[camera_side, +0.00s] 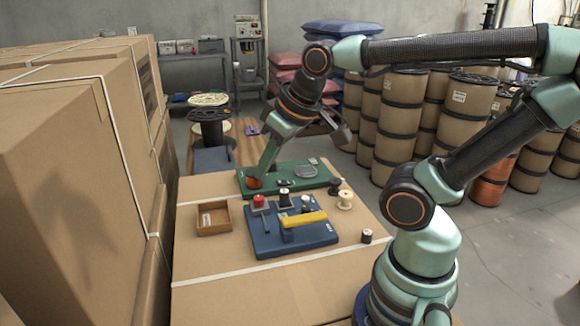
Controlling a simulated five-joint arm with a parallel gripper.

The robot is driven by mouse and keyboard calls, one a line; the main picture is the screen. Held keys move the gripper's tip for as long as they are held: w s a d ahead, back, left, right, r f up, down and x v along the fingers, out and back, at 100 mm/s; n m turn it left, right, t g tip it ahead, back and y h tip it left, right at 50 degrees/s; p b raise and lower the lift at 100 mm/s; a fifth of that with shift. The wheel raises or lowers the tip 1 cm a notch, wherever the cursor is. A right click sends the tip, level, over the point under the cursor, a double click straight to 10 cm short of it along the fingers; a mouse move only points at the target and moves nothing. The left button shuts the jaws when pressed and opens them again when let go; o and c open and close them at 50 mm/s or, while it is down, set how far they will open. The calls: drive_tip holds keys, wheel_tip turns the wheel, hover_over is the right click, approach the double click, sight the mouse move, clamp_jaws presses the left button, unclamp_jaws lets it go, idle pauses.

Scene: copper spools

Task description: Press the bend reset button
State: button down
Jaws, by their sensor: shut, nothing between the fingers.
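I cannot read which control is the bend reset button. My gripper (264,174) points down over the left end of the green panel, its tip close to the orange button. It is shut and empty. Whether it touches the button cannot be told.
A small open wooden box (214,230) stands left of the blue panel. A cream spool (345,199) and a small dark spool (366,236) stand to the right. Tall cardboard boxes (80,180) wall off the left side. The front of the work surface is clear.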

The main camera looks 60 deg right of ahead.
drive_tip(key=w+d+f+h, duration=0.1)
drive_tip(key=w+d+f, duration=0.1)
drive_tip(key=d, duration=0.3)
drive_tip(key=w+d+f+h, duration=0.1)
drive_tip(key=w+d+f, duration=0.2)
drive_tip(key=d, duration=0.3)
drive_tip(key=n+h, duration=0.2)
drive_tip(key=h, duration=0.1)
hover_over(307, 199)
wheel_tip(307, 199, down, 6)
drive_tip(key=shift+d+f, duration=0.1)
drive_tip(key=shift+f, duration=0.05)
drive_tip(key=shift+f, duration=4.4)
drive_tip(key=shift+f, duration=0.15)
drive_tip(key=shift+f, duration=0.25)
